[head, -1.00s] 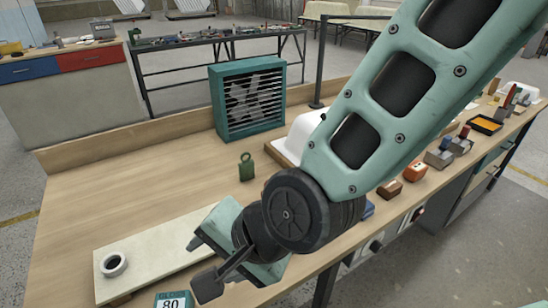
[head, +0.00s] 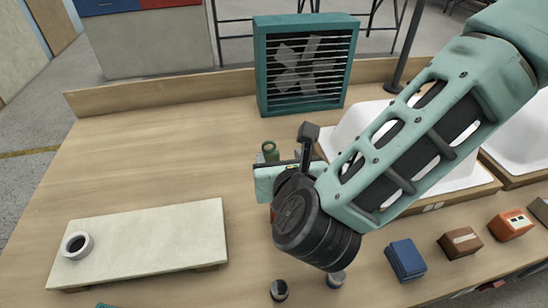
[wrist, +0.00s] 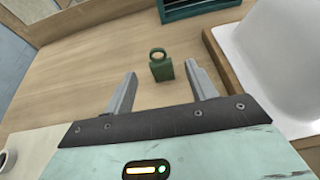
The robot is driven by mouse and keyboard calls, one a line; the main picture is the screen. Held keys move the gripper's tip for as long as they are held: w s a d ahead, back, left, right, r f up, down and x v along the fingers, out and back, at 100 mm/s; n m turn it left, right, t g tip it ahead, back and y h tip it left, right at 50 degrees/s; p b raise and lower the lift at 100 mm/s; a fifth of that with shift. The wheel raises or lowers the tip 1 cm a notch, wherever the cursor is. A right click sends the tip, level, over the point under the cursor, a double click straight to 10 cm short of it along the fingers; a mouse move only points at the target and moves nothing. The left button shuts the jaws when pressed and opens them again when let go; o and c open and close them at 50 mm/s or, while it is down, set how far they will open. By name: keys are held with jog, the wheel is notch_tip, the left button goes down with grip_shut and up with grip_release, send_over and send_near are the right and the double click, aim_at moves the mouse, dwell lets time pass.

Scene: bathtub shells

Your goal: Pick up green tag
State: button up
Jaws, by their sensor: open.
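The green tag (wrist: 162,68) stands upright on the wooden workbench, with a ring at its top. In the wrist view it is ahead of and between the two fingers of my gripper (wrist: 160,88), a little beyond the tips and touching neither. In the head view the tag's ring (head: 269,150) shows just beyond my gripper (head: 277,166), which hides its lower part. My gripper is open and empty.
A teal fan box (head: 305,65) stands behind the tag. White tub shells (head: 345,130) in wooden frames are on the right. A pale board (head: 150,240) with a tape roll (head: 77,245) lies at left.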

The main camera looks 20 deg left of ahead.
aim_at(269, 142)
jog(key=p+x, duration=0.1)
jog(key=x, duration=0.6)
jog(key=shift+w+a, duration=0.1)
jog(key=x, duration=0.2)
jog(key=p+x, duration=0.1)
jog(key=x, duration=0.1)
jog(key=shift+a+f, duration=0.15)
jog(key=shift+a, duration=0.3)
jog(key=shift+w+a+f, duration=0.2)
jog(key=shift+w+f, duration=0.05)
jog(key=shift+w, duration=0.2)
grip_shut()
